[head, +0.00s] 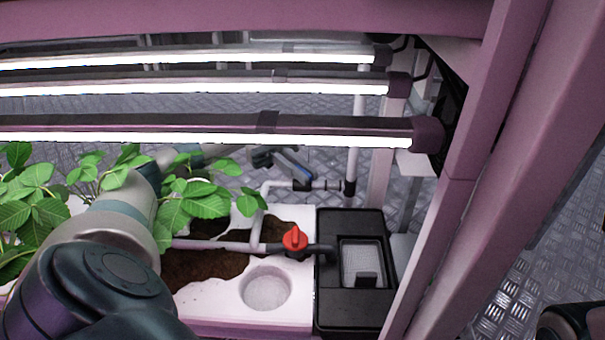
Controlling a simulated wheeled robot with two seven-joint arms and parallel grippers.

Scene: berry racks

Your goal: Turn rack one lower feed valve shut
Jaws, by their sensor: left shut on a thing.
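My left arm reaches in from the lower left, past the strawberry plants, to the back of the rack. My left gripper (272,155) is at the far side, partly hidden by leaves and small in view. It is shut on the blue valve handle (294,166), which slants down to the right above the pale feed pipe (272,187). A dark valve body (302,185) sits on this pipe below the handle. A second valve with a red knob (294,239) sits nearer, on the pipe over the white tray.
Three lit lamp bars (200,137) cross above the plants. A black box (352,322) stands at the right end of the white planting tray (220,305). Pink rack posts (470,170) stand on the right. Strawberry leaves (195,205) crowd my left arm.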

